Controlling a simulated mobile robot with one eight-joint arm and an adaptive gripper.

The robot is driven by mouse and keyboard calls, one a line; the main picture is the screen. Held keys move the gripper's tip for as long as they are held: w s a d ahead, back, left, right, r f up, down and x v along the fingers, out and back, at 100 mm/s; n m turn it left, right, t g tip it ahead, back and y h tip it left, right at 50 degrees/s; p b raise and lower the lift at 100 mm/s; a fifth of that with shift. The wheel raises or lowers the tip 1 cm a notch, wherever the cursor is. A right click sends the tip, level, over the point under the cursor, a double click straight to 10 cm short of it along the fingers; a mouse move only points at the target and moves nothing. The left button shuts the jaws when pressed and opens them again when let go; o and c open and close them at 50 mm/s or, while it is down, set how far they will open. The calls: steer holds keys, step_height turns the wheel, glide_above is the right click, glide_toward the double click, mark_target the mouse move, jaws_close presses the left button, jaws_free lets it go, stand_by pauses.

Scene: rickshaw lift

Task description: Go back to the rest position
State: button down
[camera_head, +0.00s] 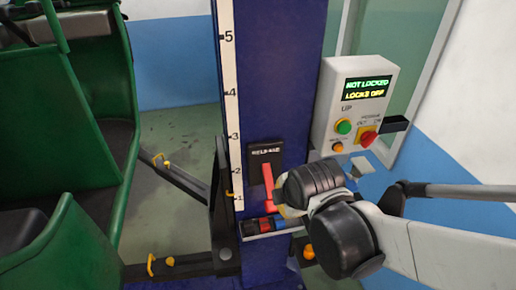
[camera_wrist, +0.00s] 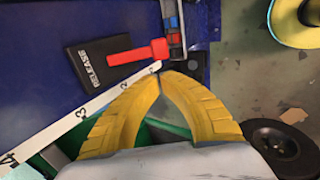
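My gripper (camera_wrist: 160,76) shows in the wrist view as two yellow fingers whose tips meet, with nothing seen between them. In the head view my wrist hides most of it, in front of the blue lift column. The red release lever (camera_head: 268,184) on its black plate (camera_head: 264,153) is just left of my wrist. In the wrist view the lever (camera_wrist: 138,53) lies a little beyond the fingertips, apart from them as far as I can tell.
The control box (camera_head: 357,104) reads "NOT LOCKED, LOCKS OFF" and has green and red buttons. The blue column (camera_head: 278,70) carries a numbered white scale (camera_head: 229,90). A green rickshaw (camera_head: 95,70) stands at left. A small shelf (camera_head: 268,228) holds red and blue pieces.

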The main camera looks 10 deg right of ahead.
steer(key=shift+s, duration=0.1)
stand_by(0.3)
steer(key=s+d+f+m+b, duration=0.1)
steer(key=s+f+m+b, duration=0.2)
steer(key=f+m+b, duration=0.4)
steer(key=s+d+f+m+b, duration=0.1)
steer(key=s+f+m+b, duration=0.3)
steer(key=m+b, duration=0.7)
step_height(320, 180, down, 3)
steer(key=b, duration=0.3)
steer(key=shift+s+d+t, duration=0.15)
steer(key=shift+s+t, duration=0.05)
steer(key=shift+t, duration=0.1)
